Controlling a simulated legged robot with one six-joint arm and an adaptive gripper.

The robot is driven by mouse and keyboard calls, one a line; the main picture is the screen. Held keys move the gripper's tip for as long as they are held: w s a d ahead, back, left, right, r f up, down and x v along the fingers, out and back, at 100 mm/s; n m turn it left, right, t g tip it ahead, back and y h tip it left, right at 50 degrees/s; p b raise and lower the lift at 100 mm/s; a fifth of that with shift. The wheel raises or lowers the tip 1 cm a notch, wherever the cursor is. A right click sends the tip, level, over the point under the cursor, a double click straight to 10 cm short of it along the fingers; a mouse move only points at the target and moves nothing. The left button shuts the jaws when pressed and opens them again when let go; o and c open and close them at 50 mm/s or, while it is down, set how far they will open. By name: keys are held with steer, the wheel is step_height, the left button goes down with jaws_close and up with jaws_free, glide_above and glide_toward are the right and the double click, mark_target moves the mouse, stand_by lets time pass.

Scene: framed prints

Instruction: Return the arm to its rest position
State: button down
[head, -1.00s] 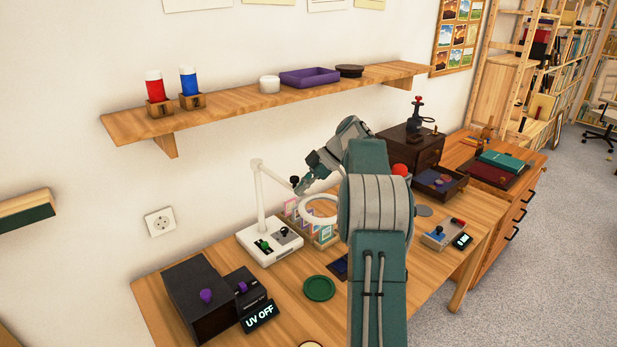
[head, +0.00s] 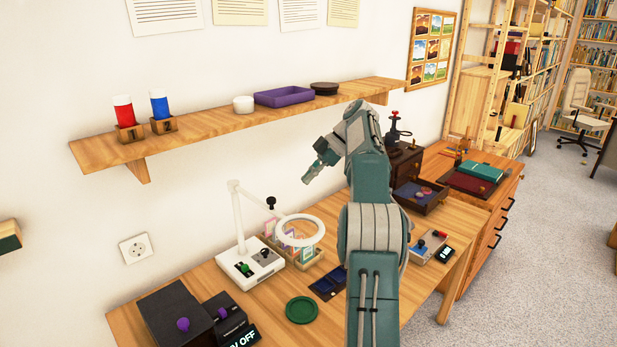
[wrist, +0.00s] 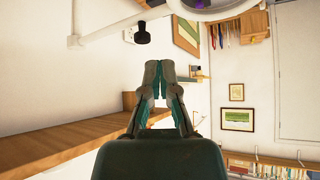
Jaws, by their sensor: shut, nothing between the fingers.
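My arm (head: 375,220) rises in front of the workbench and bends over to the left. My gripper (head: 310,176) is at its end, in the air above the white ring lamp (head: 300,230) and in front of the wall. In the wrist view the gripper (wrist: 159,66) has its fingertips together, with nothing between them. The lamp's black knob (wrist: 141,36) shows beyond the fingertips there, apart from them.
The wooden shelf (head: 215,122) hangs on the wall left of the gripper, with red and blue bottles and a purple tray (head: 283,96). A green disc (head: 301,310), black UV box (head: 172,312) and dark drawer cabinet (head: 407,165) stand on the bench (head: 330,318).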

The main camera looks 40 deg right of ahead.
steer(key=s+a+r+m+h, duration=0.1)
steer(key=s+a+r+m, duration=0.1)
steer(key=a, duration=0.5)
steer(key=s+a+r+m+h, duration=0.2)
steer(key=a+m, duration=0.1)
steer(key=a, duration=0.5)
steer(key=s+a+r+m+h, duration=0.1)
steer(key=s+a+r+m, duration=0.1)
steer(key=a, duration=0.5)
steer(key=s+a+f+m+h, duration=0.1)
steer(key=s+a+f+m, duration=0.1)
steer(key=s+a+f, duration=0.2)
steer(key=s+a+f+m+t+h, duration=0.1)
steer(key=s+a+f, duration=0.3)
steer(key=s, duration=0.6)
steer(key=s+a+f+m+t+h, duration=0.1)
steer(key=s+a+f+m, duration=0.2)
steer(key=s, duration=0.4)
steer(key=shift+a+f+h, duration=0.4)
steer(key=shift+a+f, duration=0.05)
steer(key=shift+a, duration=0.6)
